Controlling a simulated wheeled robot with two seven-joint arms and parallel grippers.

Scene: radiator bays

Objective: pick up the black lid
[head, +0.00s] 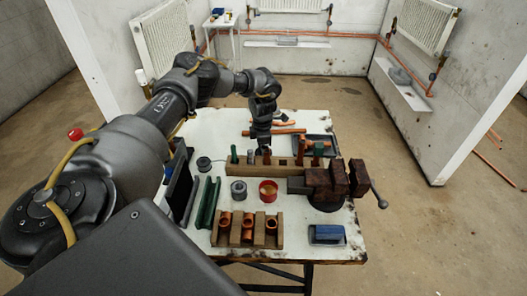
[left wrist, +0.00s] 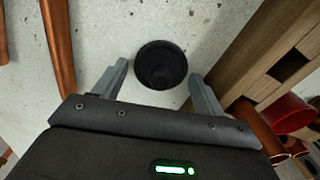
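The black lid (left wrist: 161,65) is a round, dark disc-like piece with a raised ring or knob in its middle. In the left wrist view it sits on the pale tabletop, between and slightly beyond my left gripper's (left wrist: 158,80) two fingertips. The fingers are apart, with a gap on each side of the lid. In the head view my left gripper (head: 262,148) points down behind the wooden tool block; I cannot make out the lid there. My right gripper is in neither view.
The wooden tool block (head: 240,169) stands close to the gripper, beside a vise (head: 330,180). A red tin (head: 268,192), a grey can (head: 238,187) and a rack of copper fittings (head: 247,241) are nearer. Copper pipes (left wrist: 60,45) lie on the lid's other side.

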